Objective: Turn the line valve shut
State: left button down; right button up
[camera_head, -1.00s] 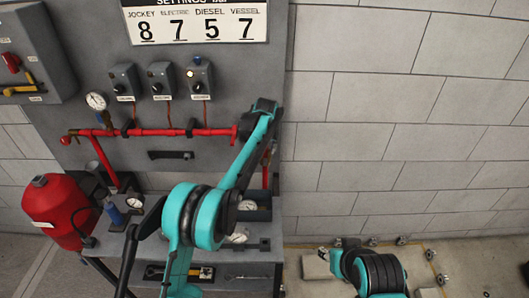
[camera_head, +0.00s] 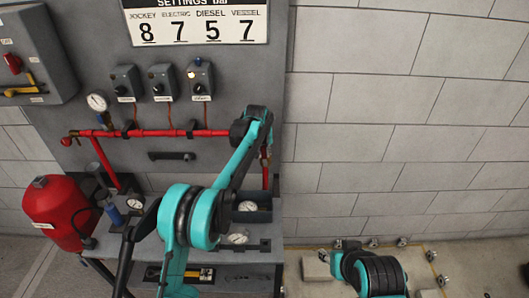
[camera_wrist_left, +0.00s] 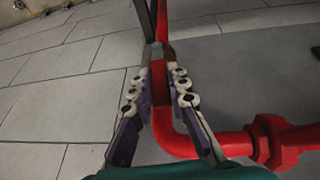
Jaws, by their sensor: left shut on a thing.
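My left gripper (camera_head: 265,156) is at the right end of the red pipe run on the grey panel, partly hidden by its own wrist. In the left wrist view my left gripper (camera_wrist_left: 161,76) has its fingers on both sides of a narrow grey and red part at the upright red pipe (camera_wrist_left: 162,105). It is shut on this part, which I take for the line valve (camera_wrist_left: 152,51); the fingers hide much of it. The valve's exact angle cannot be told. My right arm shows at the lower right of the head view; its gripper cannot be made out.
The horizontal red pipe (camera_head: 160,132) carries a pressure gauge (camera_head: 97,102). Several grey switch boxes (camera_head: 161,80) sit above it. A red vessel (camera_head: 62,210) stands at the left. A shelf with gauges (camera_head: 238,238) lies below. The block wall (camera_head: 400,120) at right is clear.

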pick_arm(q)
jog(key=h, duration=0.1)
jog(key=a+h, duration=0.2)
jog(key=shift+f+n, duration=0.25)
jog(key=shift+n, duration=0.05)
jog(key=c, duration=1.5)
grip_release()
jog(key=shift+o, duration=0.2)
jog(key=v, duration=1.2)
jog(key=shift+s+a, duration=0.1)
jog(key=shift+a, duration=0.05)
